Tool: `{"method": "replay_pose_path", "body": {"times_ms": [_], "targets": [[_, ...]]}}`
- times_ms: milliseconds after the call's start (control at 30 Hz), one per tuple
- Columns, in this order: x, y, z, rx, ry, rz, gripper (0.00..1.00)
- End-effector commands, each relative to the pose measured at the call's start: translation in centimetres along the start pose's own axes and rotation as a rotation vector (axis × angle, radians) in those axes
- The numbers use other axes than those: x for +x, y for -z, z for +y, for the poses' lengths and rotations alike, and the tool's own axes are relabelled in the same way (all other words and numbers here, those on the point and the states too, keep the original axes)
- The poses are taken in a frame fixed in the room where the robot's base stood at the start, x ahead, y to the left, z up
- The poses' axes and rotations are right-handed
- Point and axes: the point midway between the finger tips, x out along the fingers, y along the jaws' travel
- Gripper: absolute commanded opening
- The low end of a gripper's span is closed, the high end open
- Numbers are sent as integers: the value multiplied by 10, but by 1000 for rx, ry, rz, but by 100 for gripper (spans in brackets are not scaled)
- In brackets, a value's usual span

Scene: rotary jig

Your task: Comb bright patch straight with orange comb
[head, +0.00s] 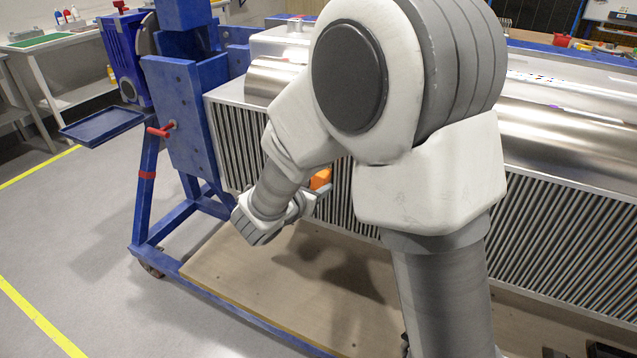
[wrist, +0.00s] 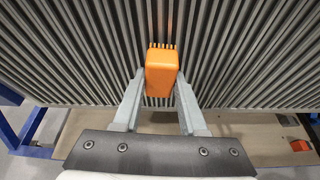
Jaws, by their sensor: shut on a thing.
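My gripper (wrist: 160,100) is shut on the orange comb (wrist: 161,74), with one grey finger on each side of its block. The comb's short teeth point away from my gripper toward the finned face (wrist: 230,50) of the metal unit, and they appear at or very near the fins; I cannot tell whether they sit between them. In the head view the comb (head: 321,179) shows as a small orange piece by the fins (head: 236,140), partly hidden by my gripper. My arm hides the middle of the finned face. I cannot make out a distinct bright patch.
A blue rotary stand (head: 180,120) with a red-handled lever (head: 162,130) and a blue tray (head: 103,126) holds the unit at left. A wooden base board (head: 270,280) lies below the fins. A small orange object (wrist: 299,145) lies at lower right.

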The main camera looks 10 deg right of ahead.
Motion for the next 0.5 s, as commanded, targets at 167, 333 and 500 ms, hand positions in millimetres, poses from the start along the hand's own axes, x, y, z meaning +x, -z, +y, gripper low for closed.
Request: {"method": "replay_pose_path", "body": {"times_ms": [167, 333, 500], "targets": [[-18, 7, 1, -1, -3, 0, 0], [-33, 14, 1, -2, -3, 0, 0], [-43, 18, 0, -1, -2, 1, 0]]}}
